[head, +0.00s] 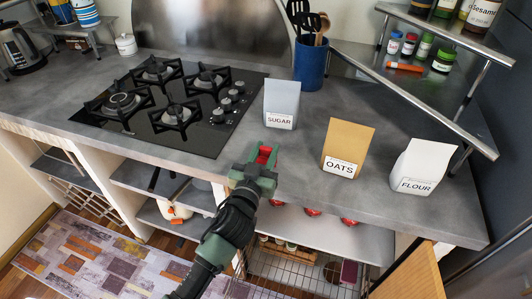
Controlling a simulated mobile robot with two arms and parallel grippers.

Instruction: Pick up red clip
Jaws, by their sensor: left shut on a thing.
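My left gripper (262,163) is at the front edge of the grey counter, left of the bags. It is shut on the red clip (264,153), which shows as a small red piece between its fingers. The fingers hide the rest of the clip. I cannot tell whether the clip touches the counter. My right gripper is not in view.
The sugar bag (281,104), oats bag (347,148) and flour bag (420,166) stand to the right on the counter (300,185). A black gas hob (170,105) is at left. A blue utensil pot (310,64) and metal corner shelf (430,105) stand behind.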

